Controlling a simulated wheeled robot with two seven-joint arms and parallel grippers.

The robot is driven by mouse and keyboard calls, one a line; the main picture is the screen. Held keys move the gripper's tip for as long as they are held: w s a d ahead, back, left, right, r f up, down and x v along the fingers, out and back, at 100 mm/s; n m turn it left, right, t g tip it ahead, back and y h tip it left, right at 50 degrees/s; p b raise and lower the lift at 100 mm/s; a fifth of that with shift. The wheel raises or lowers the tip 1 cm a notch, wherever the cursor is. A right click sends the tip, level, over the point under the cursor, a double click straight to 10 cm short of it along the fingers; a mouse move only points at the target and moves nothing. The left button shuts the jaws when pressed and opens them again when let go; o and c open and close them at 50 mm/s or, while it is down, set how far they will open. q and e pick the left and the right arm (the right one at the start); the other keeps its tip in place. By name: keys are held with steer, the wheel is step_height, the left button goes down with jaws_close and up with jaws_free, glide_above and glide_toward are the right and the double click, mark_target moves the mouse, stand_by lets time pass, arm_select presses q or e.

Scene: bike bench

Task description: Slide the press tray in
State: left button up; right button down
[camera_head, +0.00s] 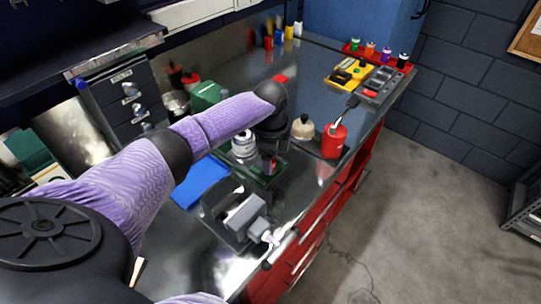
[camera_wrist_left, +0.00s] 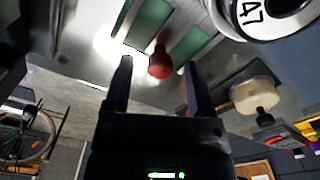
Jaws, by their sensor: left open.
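A green tray (camera_head: 268,178) lies on the bench under my left gripper, and my gripper hides part of it. In the left wrist view, green surfaces (camera_wrist_left: 150,20) show with a red knob (camera_wrist_left: 159,63) in front of them. My left gripper (camera_head: 268,160) points down over the tray. In the left wrist view, its two fingers (camera_wrist_left: 157,66) are apart, with the red knob between their tips. I cannot tell whether either finger touches it. My right gripper is out of view.
A white cylinder marked 47 (camera_wrist_left: 275,18) stands close to the gripper. A cream-topped knob (camera_head: 303,128) and a red can (camera_head: 334,142) stand to the right. A grey vise (camera_head: 245,215) is at the near edge, and a blue mat (camera_head: 201,182) lies left.

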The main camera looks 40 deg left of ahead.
arm_select(q)
step_height(320, 180, up, 10)
steer(key=p, duration=0.2)
steer(key=shift+p, duration=0.3)
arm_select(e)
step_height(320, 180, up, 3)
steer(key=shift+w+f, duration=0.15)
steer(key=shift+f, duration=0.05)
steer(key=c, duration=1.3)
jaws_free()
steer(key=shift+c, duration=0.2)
